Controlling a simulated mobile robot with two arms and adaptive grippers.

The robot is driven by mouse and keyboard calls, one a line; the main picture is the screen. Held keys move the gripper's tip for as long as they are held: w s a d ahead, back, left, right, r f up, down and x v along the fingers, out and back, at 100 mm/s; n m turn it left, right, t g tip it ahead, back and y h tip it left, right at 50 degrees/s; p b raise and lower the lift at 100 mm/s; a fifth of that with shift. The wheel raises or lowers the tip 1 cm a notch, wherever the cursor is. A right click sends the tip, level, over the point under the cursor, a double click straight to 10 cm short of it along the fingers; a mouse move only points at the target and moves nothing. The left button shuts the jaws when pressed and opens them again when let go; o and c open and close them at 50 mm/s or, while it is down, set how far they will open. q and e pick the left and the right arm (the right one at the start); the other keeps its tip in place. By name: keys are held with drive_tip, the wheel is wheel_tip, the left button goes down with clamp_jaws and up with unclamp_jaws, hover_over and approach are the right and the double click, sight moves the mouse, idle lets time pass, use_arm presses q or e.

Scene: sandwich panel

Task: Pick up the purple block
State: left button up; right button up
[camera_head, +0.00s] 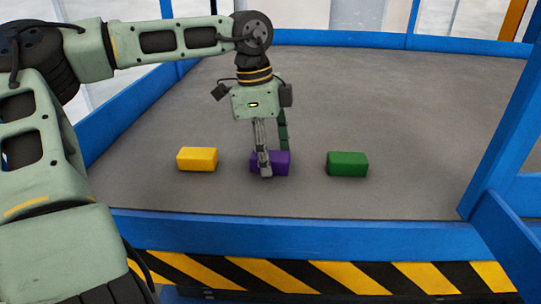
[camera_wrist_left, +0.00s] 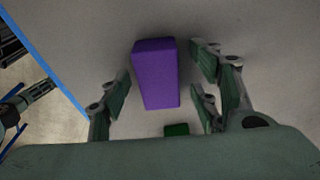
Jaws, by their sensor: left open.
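The purple block (camera_head: 283,158) lies on the grey panel, between the yellow and green blocks. My left gripper (camera_head: 273,160) comes down over it from above, with one finger in front of the block and hiding part of it. In the left wrist view the purple block (camera_wrist_left: 156,75) lies between the spread fingers of the open left gripper (camera_wrist_left: 163,95). Gaps show between the block and the fingers, so it is not gripped.
A yellow block (camera_head: 197,159) lies to the left and a green block (camera_head: 347,164) to the right, both apart from the purple one. A blue rail (camera_head: 300,238) with yellow and black stripes below edges the panel in front. The panel (camera_head: 400,100) behind is clear.

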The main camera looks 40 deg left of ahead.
use_arm(q)
drive_tip(key=shift+d+f, duration=0.1)
drive_tip(key=c, duration=1.3)
